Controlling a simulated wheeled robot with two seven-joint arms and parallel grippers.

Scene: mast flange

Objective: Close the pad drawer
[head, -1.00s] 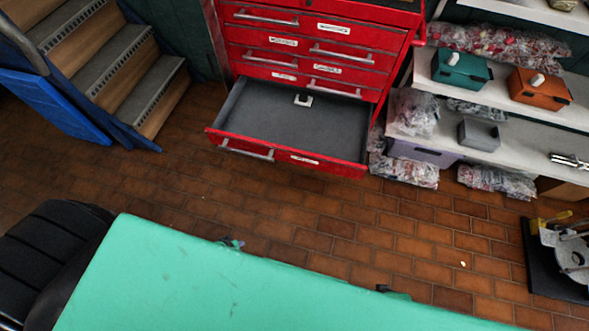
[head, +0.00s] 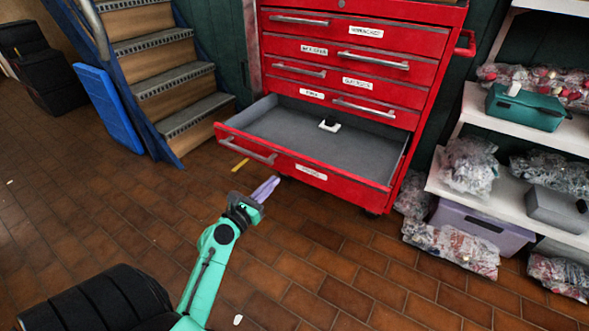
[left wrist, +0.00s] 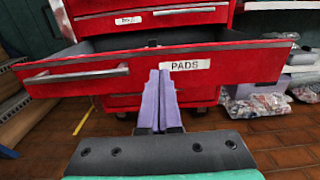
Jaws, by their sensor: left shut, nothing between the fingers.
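The red pad drawer (head: 306,171) is the bottom drawer of a red tool cabinet (head: 355,50) and stands pulled far out in the head view. Its grey inside shows, with a small white and black item (head: 329,124) toward the back. In the left wrist view its front (left wrist: 250,67) carries a "PADS" label (left wrist: 190,65) and a silver handle (left wrist: 75,75). My left gripper (head: 266,189) has purple fingers and is shut and empty, just in front of the drawer front. In the left wrist view its fingers (left wrist: 157,98) point at the front near the label; contact cannot be told. My right gripper is not in view.
Stairs (head: 165,75) and a blue panel (head: 108,108) stand at the left. White shelves (head: 545,145) with bagged goods, a teal box (head: 525,107) and a lilac bin (head: 480,228) stand at the right.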

